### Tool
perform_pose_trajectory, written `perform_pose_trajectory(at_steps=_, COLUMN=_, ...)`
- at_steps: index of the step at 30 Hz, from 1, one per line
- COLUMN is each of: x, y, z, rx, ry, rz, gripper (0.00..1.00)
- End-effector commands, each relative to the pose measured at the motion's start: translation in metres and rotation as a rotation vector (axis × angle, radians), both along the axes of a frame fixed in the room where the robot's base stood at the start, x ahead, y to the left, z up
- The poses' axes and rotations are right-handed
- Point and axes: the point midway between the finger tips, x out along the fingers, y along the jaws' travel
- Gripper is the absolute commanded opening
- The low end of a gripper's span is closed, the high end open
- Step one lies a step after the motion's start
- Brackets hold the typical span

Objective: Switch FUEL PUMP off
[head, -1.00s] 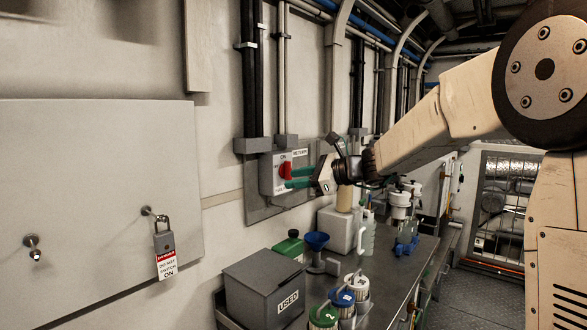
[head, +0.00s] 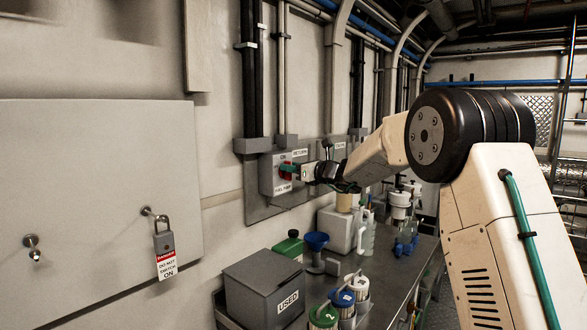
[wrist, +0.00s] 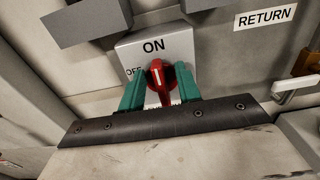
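The FUEL PUMP switch box (head: 267,181) is a grey box on the wall, with a label below its dial. Its red rotary handle (wrist: 157,75) shows in the wrist view, with its white mark pointing close to ON and OFF lettered to the left. My gripper (head: 287,169) is at the front of the box. The fingers partly hide the dial and the OFF lettering.
A RETURN label (wrist: 265,17) is on the panel to the right. Below stands a bench (head: 394,270) with a grey USED box (head: 262,290), a blue funnel (head: 316,240) and several lidded jars. A padlock with a red-and-white tag (head: 166,262) hangs at left.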

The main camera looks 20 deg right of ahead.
Motion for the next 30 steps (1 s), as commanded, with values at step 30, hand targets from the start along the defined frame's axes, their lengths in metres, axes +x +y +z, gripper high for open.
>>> perform_pose_trajectory(at_steps=30, x=-0.0009, y=0.0004, z=0.0004, rx=-0.137, ry=-0.099, rz=-0.004, gripper=0.00)
